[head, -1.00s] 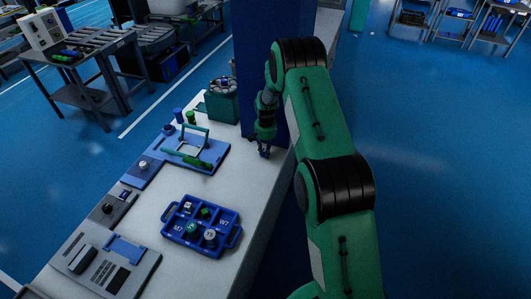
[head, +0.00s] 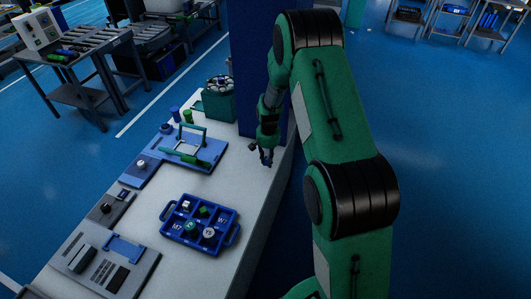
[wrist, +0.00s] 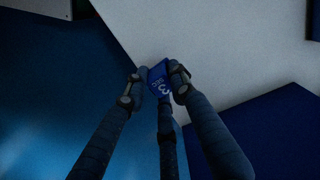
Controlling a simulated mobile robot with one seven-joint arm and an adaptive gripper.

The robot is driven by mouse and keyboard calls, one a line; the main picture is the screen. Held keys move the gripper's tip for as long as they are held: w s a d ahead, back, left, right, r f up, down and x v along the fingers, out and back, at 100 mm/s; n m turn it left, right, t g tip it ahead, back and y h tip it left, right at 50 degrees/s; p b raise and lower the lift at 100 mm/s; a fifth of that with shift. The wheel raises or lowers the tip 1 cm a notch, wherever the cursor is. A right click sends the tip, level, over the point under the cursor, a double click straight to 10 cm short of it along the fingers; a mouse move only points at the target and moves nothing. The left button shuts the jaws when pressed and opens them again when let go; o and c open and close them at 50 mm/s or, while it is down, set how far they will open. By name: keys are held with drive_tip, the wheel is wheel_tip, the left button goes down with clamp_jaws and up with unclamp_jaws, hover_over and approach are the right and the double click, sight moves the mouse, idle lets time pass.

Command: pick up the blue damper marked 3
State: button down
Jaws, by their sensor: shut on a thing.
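The blue damper marked 3 (wrist: 160,76) is between the fingertips of my gripper (wrist: 161,82) in the wrist view, with its white marking facing the camera. The fingers are shut on it. In the head view my gripper (head: 266,158) hangs near the right edge of the white bench (head: 228,205), in front of the dark blue column. The damper is too small to make out clearly there. Whether it is clear of the bench top is hard to tell.
A blue divided tray (head: 232,236) with several small parts stands on the bench. A blue fixture with a green handle (head: 196,160) lies behind it, and a green round holder (head: 218,104) stands farther back. The dark blue column (head: 258,70) is close to my arm.

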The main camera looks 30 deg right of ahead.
drive_tip(key=shift+s+a+r, duration=0.1)
drive_tip(key=shift+s+a, duration=0.1)
drive_tip(key=shift+s, duration=0.7)
drive_tip(key=shift+s+a+r, duration=0.1)
drive_tip(key=shift+s+a, duration=0.1)
drive_tip(key=shift+s, duration=0.65)
drive_tip(key=shift+s+a+r, duration=0.1)
drive_tip(key=shift+s+a, duration=0.1)
drive_tip(key=shift+s, duration=0.7)
